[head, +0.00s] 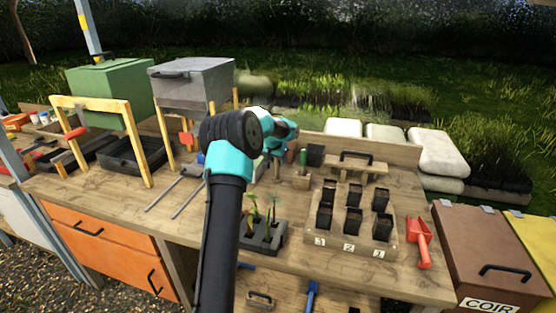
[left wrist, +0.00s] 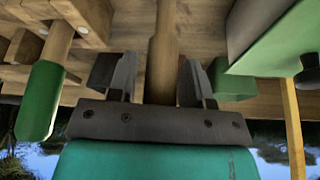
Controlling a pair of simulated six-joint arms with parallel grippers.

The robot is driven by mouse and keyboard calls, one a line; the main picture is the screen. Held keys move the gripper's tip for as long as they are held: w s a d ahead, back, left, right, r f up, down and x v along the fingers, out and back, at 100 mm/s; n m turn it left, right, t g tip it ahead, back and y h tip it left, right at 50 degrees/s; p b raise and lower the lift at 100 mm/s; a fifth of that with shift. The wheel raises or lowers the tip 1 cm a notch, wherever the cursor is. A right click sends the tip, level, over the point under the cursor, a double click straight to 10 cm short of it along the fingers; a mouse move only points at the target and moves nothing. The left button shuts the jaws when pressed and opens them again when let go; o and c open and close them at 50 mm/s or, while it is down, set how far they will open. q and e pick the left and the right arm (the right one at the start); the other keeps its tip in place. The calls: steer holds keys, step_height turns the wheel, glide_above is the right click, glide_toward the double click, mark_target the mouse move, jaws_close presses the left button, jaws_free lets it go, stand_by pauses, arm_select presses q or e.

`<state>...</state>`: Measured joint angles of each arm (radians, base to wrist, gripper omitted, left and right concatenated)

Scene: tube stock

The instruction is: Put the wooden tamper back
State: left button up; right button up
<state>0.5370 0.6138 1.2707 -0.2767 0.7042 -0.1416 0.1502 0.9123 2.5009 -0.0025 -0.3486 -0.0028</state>
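The wooden tamper's round pale handle (left wrist: 162,50) shows between the fingers in the left wrist view; I take it to be the tamper. My left gripper (left wrist: 158,78) straddles this handle, with a visible gap on the picture-left side, so the fingers look open around it. The handle's lower part is cut off by the gripper's palm. In the head view my left gripper (head: 279,152) is small, above the bench behind the seedling tray, and mostly hidden by my own wrist. My right gripper is in neither view.
A wooden block (head: 301,183) holds a green-handled tool (head: 303,157), which is close beside the gripper in the left wrist view (left wrist: 42,100).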

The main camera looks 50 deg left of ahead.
arm_select(q)
steer(key=shift+o, duration=0.7)
steer(key=shift+s+r, duration=0.1)
steer(key=shift+r, duration=0.35)
steer(key=v, duration=1.1)
steer(key=shift+r, duration=0.2)
steer(key=shift+s, duration=0.1)
